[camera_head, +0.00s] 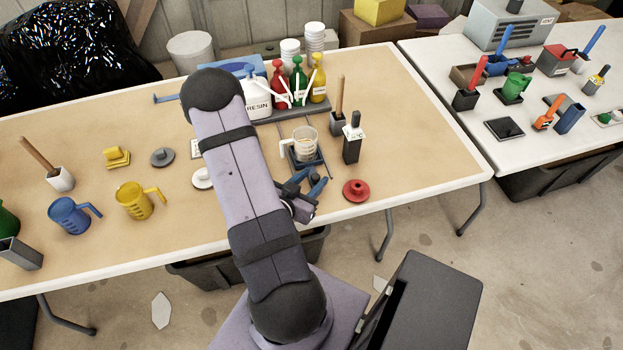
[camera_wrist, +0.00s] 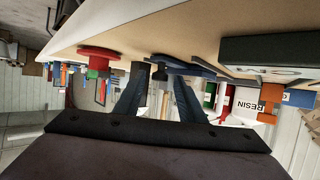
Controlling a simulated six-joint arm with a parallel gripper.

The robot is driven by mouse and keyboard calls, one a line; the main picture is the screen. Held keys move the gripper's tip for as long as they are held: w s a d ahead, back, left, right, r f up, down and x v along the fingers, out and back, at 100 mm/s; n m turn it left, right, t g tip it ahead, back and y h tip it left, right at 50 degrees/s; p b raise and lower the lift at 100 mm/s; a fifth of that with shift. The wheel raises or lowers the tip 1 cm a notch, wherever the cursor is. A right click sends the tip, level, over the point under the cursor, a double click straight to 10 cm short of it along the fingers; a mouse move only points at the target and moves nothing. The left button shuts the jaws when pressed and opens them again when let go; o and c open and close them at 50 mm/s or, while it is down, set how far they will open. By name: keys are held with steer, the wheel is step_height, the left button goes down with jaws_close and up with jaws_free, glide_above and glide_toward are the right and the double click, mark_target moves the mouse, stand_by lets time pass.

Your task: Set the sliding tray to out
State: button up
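The sliding tray (camera_head: 308,164) is a small dark blue tray on two dark rails (camera_head: 284,132) on the tan table, near its front edge. In the wrist view, which looks upside down, the fingers (camera_wrist: 160,98) are spread. A dark part (camera_wrist: 160,72) shows between them, probably at the tray's front. I cannot tell whether anything touches it.
Behind the rails are a white resin jug (camera_head: 257,97) and red, green and yellow bottles (camera_head: 298,84). Yellow (camera_head: 135,201) and blue (camera_head: 70,215) jugs stand left.

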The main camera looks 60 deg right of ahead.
steer(key=shift+a+r, duration=0.1)
steer(key=p+v, duration=0.4)
steer(key=shift+a+r+p, duration=0.25)
steer(key=shift+a+p, duration=0.05)
steer(key=shift+p, duration=0.1)
steer(key=shift+p+v, duration=0.6)
steer(key=shift+v, duration=0.55)
steer(key=shift+o, duration=0.3)
steer(key=shift+f, duration=0.15)
